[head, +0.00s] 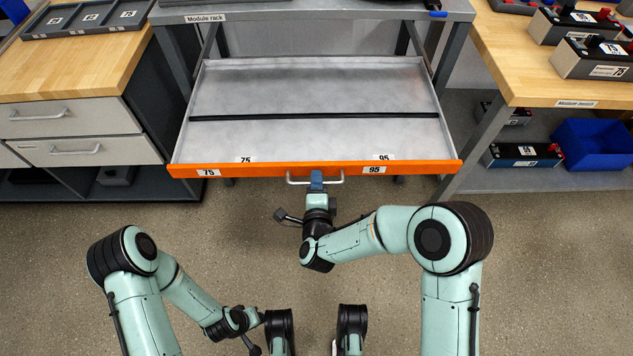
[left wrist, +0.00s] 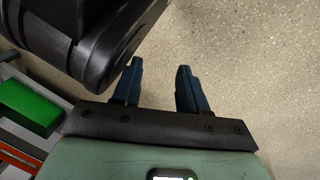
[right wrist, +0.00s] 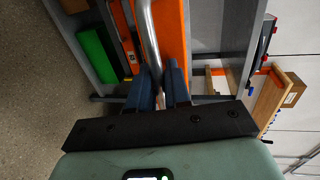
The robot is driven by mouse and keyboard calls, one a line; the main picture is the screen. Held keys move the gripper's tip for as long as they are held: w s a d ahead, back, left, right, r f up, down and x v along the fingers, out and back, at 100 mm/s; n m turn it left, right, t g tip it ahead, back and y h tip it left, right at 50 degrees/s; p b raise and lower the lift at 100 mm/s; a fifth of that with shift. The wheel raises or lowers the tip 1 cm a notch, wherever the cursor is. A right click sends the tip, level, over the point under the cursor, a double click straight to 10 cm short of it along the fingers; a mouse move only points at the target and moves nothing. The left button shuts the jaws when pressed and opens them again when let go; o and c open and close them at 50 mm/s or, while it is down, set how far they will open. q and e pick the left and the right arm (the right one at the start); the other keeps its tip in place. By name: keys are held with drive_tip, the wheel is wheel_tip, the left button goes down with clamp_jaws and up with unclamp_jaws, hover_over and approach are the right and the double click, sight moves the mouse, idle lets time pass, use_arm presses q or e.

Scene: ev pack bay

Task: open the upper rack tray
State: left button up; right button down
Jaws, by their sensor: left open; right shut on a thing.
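The upper rack tray (head: 300,80) is pulled out from the module rack (head: 300,14) toward me. It is empty, with a black divider (head: 315,117) across it and an orange front (head: 270,170) labelled 75 and 95. My right gripper (head: 317,180) is shut on the tray's silver bar handle (head: 334,181). The handle also shows between the fingers in the right wrist view (right wrist: 149,40). My left gripper (left wrist: 157,88) is open and empty above the floor, low and left, away from the tray.
A wooden-topped bench with drawers (head: 80,128) stands left of the tray. On the right, a wooden bench (head: 520,75) carries battery modules, with a blue bin (head: 593,145) on its lower shelf. The floor (head: 230,225) in front of the tray is clear apart from my arms.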

idle(0.3)
drive_tip(key=c, duration=1.3)
unclamp_jaws()
use_arm(q)
drive_tip(key=w+r+t+p, duration=0.1)
drive_tip(key=w+r+p, duration=0.1)
drive_tip(key=w+r, duration=0.2)
drive_tip(key=shift+w+d+t, duration=0.25)
drive_tip(key=shift+d+t, duration=0.1)
drive_tip(key=shift+t, duration=0.05)
use_arm(e)
drive_tip(key=v, duration=1.3)
drive_tip(key=shift+s, duration=0.2)
use_arm(q)
drive_tip(key=shift+r, duration=0.1)
